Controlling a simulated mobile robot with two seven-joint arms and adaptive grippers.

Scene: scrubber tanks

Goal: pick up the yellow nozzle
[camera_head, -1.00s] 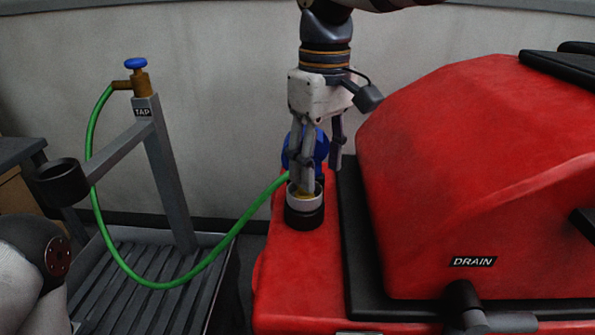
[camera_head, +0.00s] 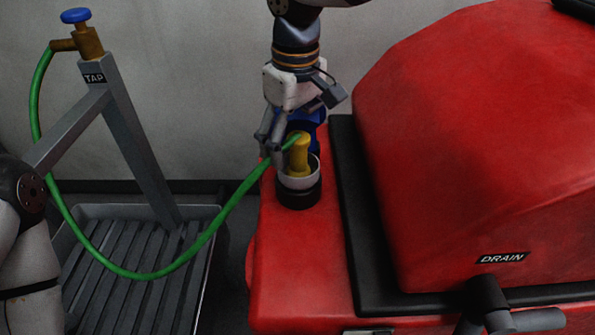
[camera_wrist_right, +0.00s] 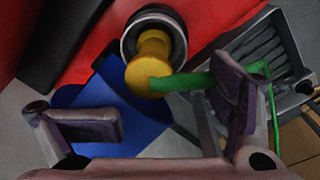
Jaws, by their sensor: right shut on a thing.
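The yellow nozzle (camera_head: 299,158) stands in the white and black filler neck (camera_head: 298,191) on top of the red machine. In the right wrist view the nozzle (camera_wrist_right: 152,62) also sits inside the neck's round opening. The green hose (camera_head: 222,215) runs from the nozzle to the tap. My right gripper (camera_head: 270,140) is just left of the nozzle, at the hose. It seems shut on the hose, but the hold is hard to make out. In the wrist view its fingers stand apart, and the hose (camera_wrist_right: 195,81) meets the right finger. My left gripper is out of view.
A blue part (camera_head: 312,118) stands behind the neck, close to my right gripper. The red hood (camera_head: 460,150) rises to the right. At left are the tap (camera_head: 85,40), its grey post and a slatted tray (camera_head: 150,280). The hose hangs across the gap.

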